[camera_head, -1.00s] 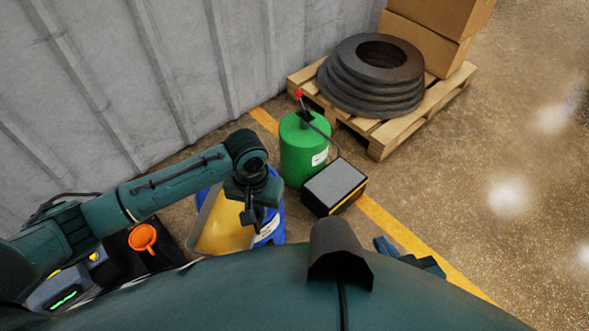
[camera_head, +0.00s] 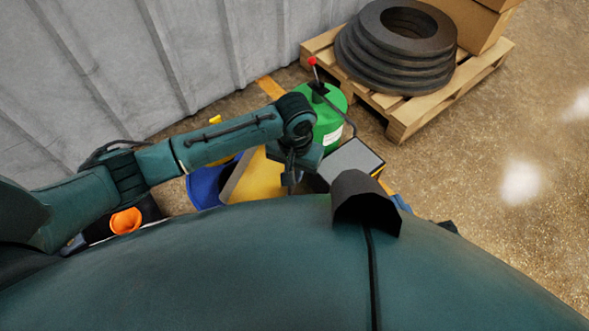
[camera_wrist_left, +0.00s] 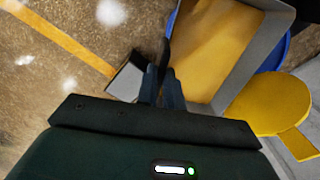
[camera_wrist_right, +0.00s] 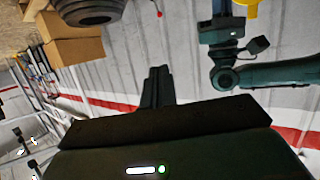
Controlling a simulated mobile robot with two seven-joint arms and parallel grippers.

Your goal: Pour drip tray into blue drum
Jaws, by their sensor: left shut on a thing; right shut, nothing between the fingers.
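The grey drip tray (camera_head: 235,176), yellow inside, is held over the right part of the blue drum (camera_head: 204,188). Its yellow inside also fills the top of the left wrist view (camera_wrist_left: 212,45), with a blue drum edge (camera_wrist_left: 273,52) beyond its wall. My left gripper (camera_head: 290,182) is shut on the tray's rim; its fingers show in the left wrist view (camera_wrist_left: 163,82). The arm and tray hide much of the drum, and its contents are not visible. My right gripper (camera_wrist_right: 156,82) is shut and empty, away from the tray.
A green drum (camera_head: 330,115) with a red-tipped lever and a grey-topped box (camera_head: 352,160) stand just beyond the tray. A pallet (camera_head: 400,120) carries black rings and cartons. A yellow disc with a tab (camera_wrist_left: 268,105) is beside the tray.

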